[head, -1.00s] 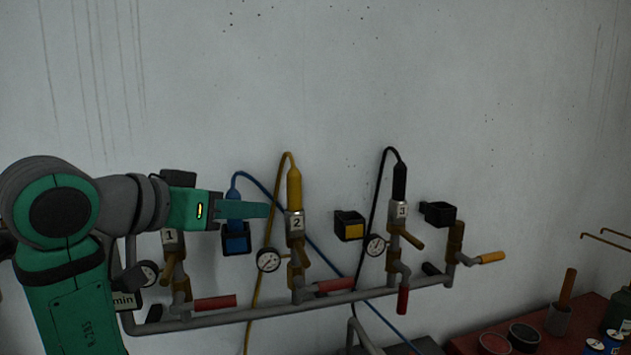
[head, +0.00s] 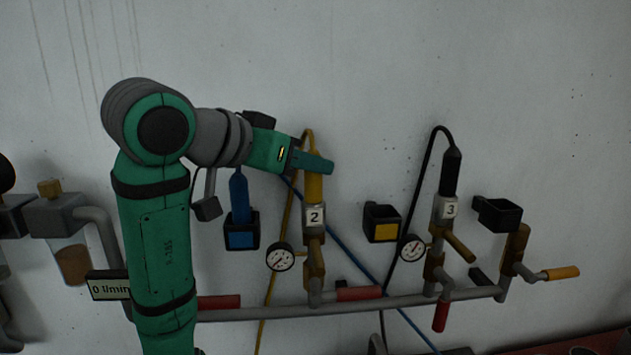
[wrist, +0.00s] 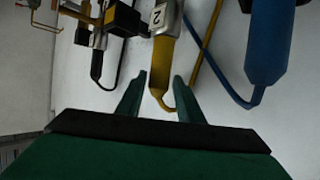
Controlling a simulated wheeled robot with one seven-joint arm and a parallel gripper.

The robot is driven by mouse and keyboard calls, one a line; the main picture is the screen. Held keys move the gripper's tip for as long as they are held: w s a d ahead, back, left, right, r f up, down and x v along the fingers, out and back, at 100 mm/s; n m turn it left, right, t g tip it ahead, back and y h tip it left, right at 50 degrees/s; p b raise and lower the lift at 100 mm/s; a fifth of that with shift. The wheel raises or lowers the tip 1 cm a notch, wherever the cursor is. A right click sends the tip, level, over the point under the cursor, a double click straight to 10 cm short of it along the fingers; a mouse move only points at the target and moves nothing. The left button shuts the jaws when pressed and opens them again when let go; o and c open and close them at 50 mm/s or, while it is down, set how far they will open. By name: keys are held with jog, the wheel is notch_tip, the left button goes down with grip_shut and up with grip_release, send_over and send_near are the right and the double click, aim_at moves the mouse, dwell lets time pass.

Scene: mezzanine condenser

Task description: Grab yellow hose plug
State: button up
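The yellow hose plug (head: 314,189) stands upright in the fitting marked 2 (head: 314,217), with its yellow hose looping out of the top. My gripper (head: 322,163) is at the upper end of the plug, and its fingers hide part of it in the head view. In the wrist view my gripper (wrist: 159,80) is open, with a finger on each side of the hose end of the yellow plug (wrist: 161,62). Gaps show on both sides there, and I see no contact. How deep the plug lies between the fingers is hard to tell.
A blue plug (head: 239,195) sits in a blue-marked holder (head: 241,232) to the left. A black plug (head: 452,172) stands in fitting 3 (head: 449,209) to the right. An empty-looking yellow-marked holder (head: 382,224) and a gauge (head: 281,257) flank fitting 2. The wall is close behind.

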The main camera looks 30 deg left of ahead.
jog(key=shift+x, duration=2.75)
jog(key=shift+d+r, duration=0.1)
jog(key=shift+r, duration=0.05)
grip_shut()
